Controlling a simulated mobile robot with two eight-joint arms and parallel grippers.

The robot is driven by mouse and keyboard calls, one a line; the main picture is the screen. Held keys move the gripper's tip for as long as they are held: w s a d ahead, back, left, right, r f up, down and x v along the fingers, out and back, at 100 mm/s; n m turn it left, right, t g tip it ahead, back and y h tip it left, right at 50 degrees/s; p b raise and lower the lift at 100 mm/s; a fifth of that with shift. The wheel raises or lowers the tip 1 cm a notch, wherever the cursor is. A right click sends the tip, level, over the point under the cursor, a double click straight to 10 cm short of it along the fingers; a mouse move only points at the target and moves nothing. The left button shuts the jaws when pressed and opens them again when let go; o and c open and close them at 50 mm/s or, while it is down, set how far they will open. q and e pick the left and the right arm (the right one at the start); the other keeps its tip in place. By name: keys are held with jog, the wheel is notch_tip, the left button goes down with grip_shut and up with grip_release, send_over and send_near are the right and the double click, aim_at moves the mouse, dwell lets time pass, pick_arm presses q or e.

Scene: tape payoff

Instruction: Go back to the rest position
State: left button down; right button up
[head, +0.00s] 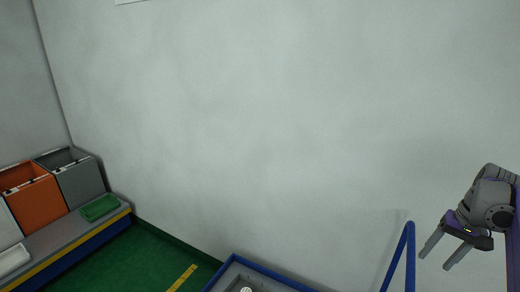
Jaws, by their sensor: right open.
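My right gripper (437,256) shows at the right edge of the head view, its arm coming in from the right. Its two grey fingers point down and left and stand apart, with nothing between them. It is in front of the pale wall, to the right of a blue post. My left gripper is not in the head view.
A blue-edged grey surface (225,280) with a small round pale part shows at the bottom. A blue angled frame (398,255) rises beside my right gripper. At left, orange (37,203) and grey (80,183) bins and a green tray (100,207) stand on a ledge. Green floor lies between.

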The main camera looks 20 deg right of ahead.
jog(key=w+a+f+n+h, duration=0.1)
jog(key=w+a+f+n, duration=0.15)
jog(key=a, duration=0.65)
jog(key=w+a+f+n, duration=0.2)
jog(key=w+a+f, duration=0.15)
jog(key=a, duration=0.55)
jog(key=s+a+f+n+t, duration=0.2)
jog(key=a+f, duration=0.4)
jog(key=a, duration=0.4)
jog(key=s+a+f+n+t, duration=0.1)
jog(key=s+a+f+n, duration=0.2)
jog(key=a, duration=0.8)
notch_tip(320, 180, down, 3)
jog(key=shift+s+r+t, duration=0.1)
jog(key=shift+s+t, duration=0.3)
jog(key=shift+s, duration=0.6)
jog(key=shift+n, duration=0.25)
jog(key=shift+c, duration=0.4)
